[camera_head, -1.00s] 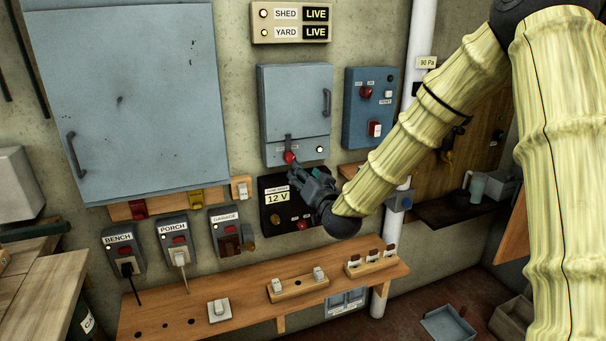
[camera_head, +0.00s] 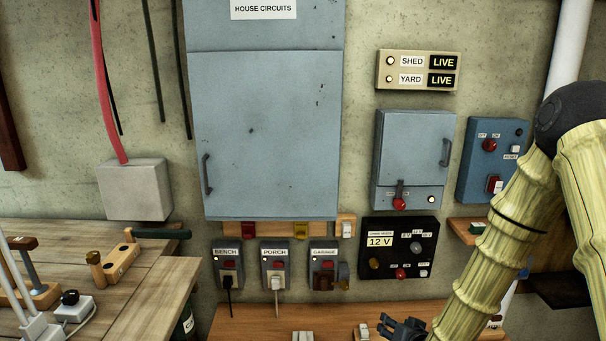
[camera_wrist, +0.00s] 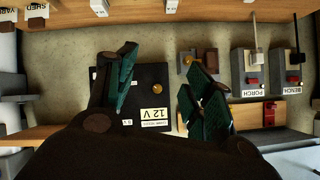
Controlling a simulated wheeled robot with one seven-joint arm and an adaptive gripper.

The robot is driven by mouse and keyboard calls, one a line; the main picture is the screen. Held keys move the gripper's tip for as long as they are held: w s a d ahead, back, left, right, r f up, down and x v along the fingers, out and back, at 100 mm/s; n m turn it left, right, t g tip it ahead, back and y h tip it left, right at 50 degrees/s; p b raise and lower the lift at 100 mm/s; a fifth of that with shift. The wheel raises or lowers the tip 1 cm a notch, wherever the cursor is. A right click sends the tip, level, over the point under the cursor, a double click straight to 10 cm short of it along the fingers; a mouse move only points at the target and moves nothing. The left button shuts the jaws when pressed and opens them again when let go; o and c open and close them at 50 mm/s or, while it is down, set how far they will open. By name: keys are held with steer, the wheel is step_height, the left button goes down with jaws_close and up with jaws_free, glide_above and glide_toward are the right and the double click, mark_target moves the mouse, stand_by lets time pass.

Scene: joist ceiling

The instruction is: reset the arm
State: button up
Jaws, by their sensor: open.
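My gripper (camera_head: 402,326) is low at the bottom edge of the head view, in front of the wooden shelf and below the black 12 V panel (camera_head: 399,262). In the wrist view my gripper (camera_wrist: 155,90) shows its two dark green fingers spread apart with nothing between them. The black 12 V panel (camera_wrist: 145,82) appears upside down behind the fingers. My arm comes down from the right side of the head view. The small grey box (camera_head: 412,150) with a red knob (camera_head: 398,204) hangs above the panel, clear of the gripper.
A large grey HOUSE CIRCUITS cabinet (camera_head: 265,130) is on the wall, with BENCH (camera_head: 228,264), PORCH (camera_head: 275,264) and GARAGE (camera_head: 323,264) switches below. A blue box (camera_head: 493,160) is near my arm. A wooden shelf (camera_head: 255,322) runs under the switches. A workbench (camera_head: 150,285) stands at left.

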steer(key=s+f+n+g+p, duration=0.1)
steer(key=s+f+g, duration=0.3)
steer(key=s, duration=0.9)
steer(key=s+a+f+n+g+p, duration=0.1)
steer(key=s+f+g, duration=0.2)
steer(key=s+f, duration=0.7)
steer(key=s+a+f+g+p, duration=0.1)
steer(key=s+f+g, duration=0.3)
steer(key=s, duration=1.3)
step_height(320, 180, down, 3)
steer(key=shift+s+a+f+n+g+h, duration=0.2)
steer(key=shift+n+g+h, duration=0.1)
steer(key=shift+n+h, duration=0.1)
